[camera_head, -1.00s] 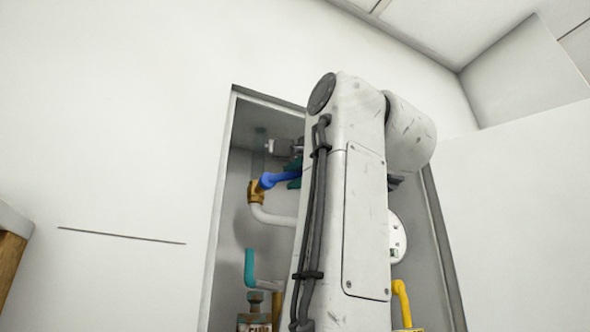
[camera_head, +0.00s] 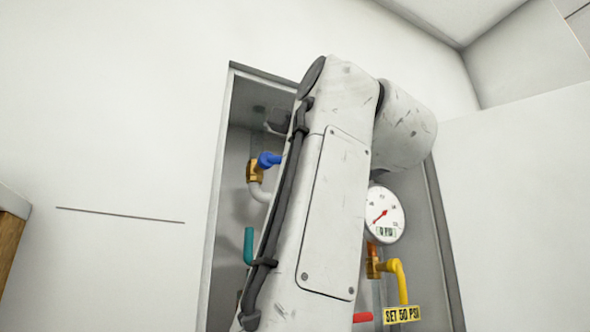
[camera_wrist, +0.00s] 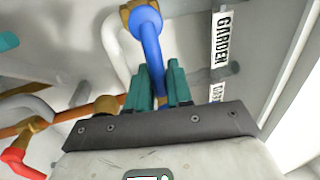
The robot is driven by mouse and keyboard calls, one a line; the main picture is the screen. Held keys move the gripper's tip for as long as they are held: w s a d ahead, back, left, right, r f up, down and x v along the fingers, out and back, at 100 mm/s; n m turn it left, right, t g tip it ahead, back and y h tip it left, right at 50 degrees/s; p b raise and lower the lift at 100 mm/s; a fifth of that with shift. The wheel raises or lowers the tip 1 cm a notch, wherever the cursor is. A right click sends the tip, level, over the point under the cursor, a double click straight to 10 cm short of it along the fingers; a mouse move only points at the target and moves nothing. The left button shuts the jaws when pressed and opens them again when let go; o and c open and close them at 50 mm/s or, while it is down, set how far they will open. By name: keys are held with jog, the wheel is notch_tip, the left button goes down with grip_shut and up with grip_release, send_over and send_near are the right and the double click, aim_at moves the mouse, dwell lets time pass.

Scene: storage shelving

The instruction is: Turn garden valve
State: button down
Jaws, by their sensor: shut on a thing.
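The blue valve handle (camera_wrist: 150,42) runs down from a brass fitting (camera_wrist: 140,12) in the wrist view, with a white GARDEN label (camera_wrist: 221,40) to its right. My gripper (camera_wrist: 158,78) has its teal fingers on both sides of the handle's lower end and is shut on it. In the head view the blue handle (camera_head: 269,159) shows at its brass valve body (camera_head: 254,171), left of my arm. My arm hides the handle's far end and my gripper there.
A recessed cabinet (camera_head: 232,110) holds the pipes. Right of my arm are a round gauge (camera_head: 384,214) reading 0 PSI, a yellow handle (camera_head: 400,280) and a SET 50 PSI tag (camera_head: 402,314). A teal handle (camera_head: 249,245) is lower left; a red handle (camera_wrist: 22,160) is nearby.

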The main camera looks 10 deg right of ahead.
jog(key=shift+d+f, duration=0.1)
jog(key=c, duration=1.2)
grip_release()
jog(key=b+v, duration=0.4)
jog(key=v, duration=0.6)
jog(key=shift+s, duration=0.35)
jog(key=shift+d, duration=0.1)
jog(key=shift+f, duration=0.1)
